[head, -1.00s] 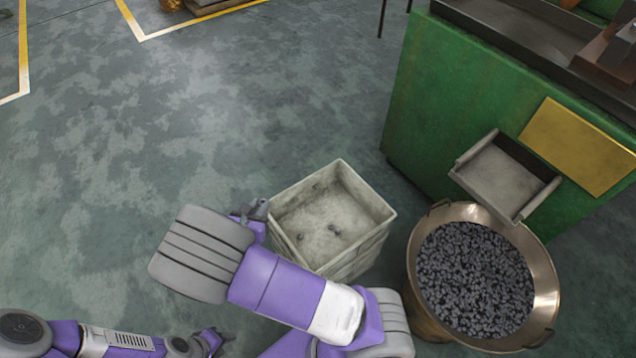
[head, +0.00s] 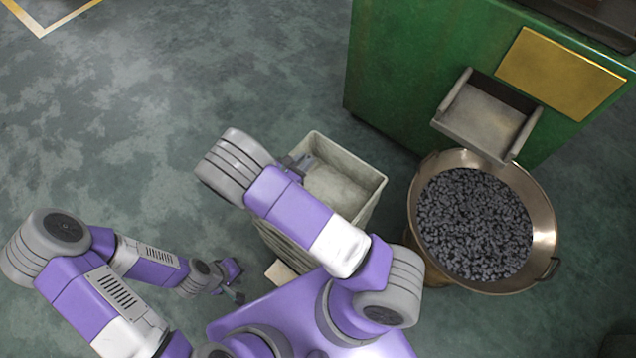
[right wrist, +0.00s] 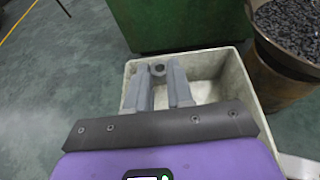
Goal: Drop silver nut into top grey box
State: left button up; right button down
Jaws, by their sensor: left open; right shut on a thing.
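The silver nut (right wrist: 158,69) is a small grey ring held between the fingertips of my right gripper (right wrist: 158,73), above the far edge of the top grey box in the right wrist view. The top grey box (head: 362,166) is an open, worn pale box; it also shows in the right wrist view (right wrist: 207,64). In the head view my right gripper (head: 301,162) is over the box's left part, and my arm hides much of the opening. My left gripper (head: 236,281) is open and empty, low and left of the box.
A metal bowl (head: 541,215) full of dark small parts stands right of the box. Behind it is a green machine (head: 420,70) with a grey chute (head: 485,118) and a yellow panel (head: 560,72). The floor to the left is clear.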

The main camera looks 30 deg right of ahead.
notch_tip(320, 180, down, 17)
jog(key=s+d+m+g+h+b, duration=0.1)
jog(key=s+d+m+g+b, duration=0.1)
jog(key=b, duration=0.4)
jog(key=shift+s+d+g, duration=0.35)
jog(key=shift+d+g, duration=0.1)
jog(key=shift+g, duration=0.05)
jog(key=c, duration=0.9)
grip_release()
jog(key=shift+a, duration=0.1)
jog(key=shift+p+v, duration=0.85)
jog(key=shift+v, duration=2.9)
